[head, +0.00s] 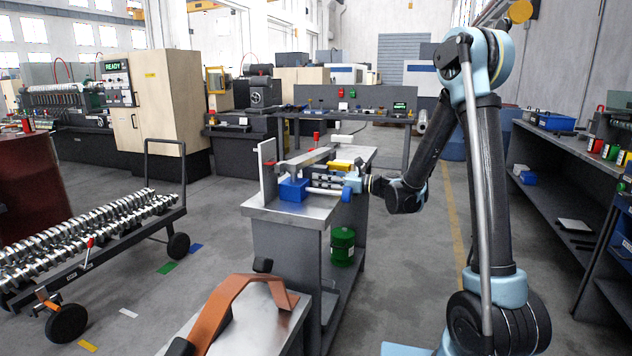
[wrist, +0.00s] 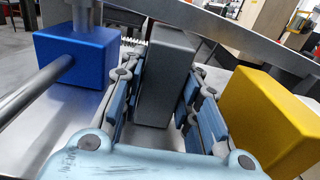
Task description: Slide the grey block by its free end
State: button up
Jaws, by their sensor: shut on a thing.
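The grey block (wrist: 166,78) stands upright between the two blue-padded fingers of my gripper (wrist: 160,82) in the wrist view. My gripper is shut on it. In the head view my gripper (head: 343,181) is low over the metal bench, reaching in from the right. The grey block is hard to make out there among the fixture parts. A blue block (wrist: 78,58) is to its left and a yellow block (wrist: 268,118) to its right, both apart from the fingers.
A grey bar (wrist: 225,28) crosses above the blocks. A metal rod (wrist: 45,88) runs from the blue block toward the lower left. In the head view the bench top (head: 284,212) is bare at its front. A green canister (head: 342,245) stands on the shelf below.

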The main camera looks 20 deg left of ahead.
jog(key=shift+s+d, duration=0.15)
jog(key=shift+d, duration=1.35)
jog(key=shift+s+d, duration=0.1)
jog(key=shift+d, duration=1.4)
dwell(0.7)
jog(key=o, duration=1.1)
jog(key=shift+f, duration=0.1)
jog(key=d, duration=1.2)
jog(key=s+d+f+n+h, duration=0.4)
jog(key=s+d+n+h, duration=0.2)
jog(key=s+d, duration=0.3)
jog(key=s+d+f+n+h, duration=0.4)
jog(key=s+d+n+h, duration=0.2)
jog(key=s+d, duration=0.3)
jog(key=s+d+f+n+t+h, duration=0.1)
jog(key=s+d+f+n+h, duration=0.3)
jog(key=s+d, duration=0.6)
jog(key=shift+s+f+n+h, duration=0.2)
jog(key=shift+s+n+h, duration=0.3)
jog(key=shift+s+n, duration=0.25)
jog(key=shift+s+f+n+h, duration=0.15)
jog(key=shift+s+n+h, duration=0.45)
jog(key=shift+n, duration=0.25)
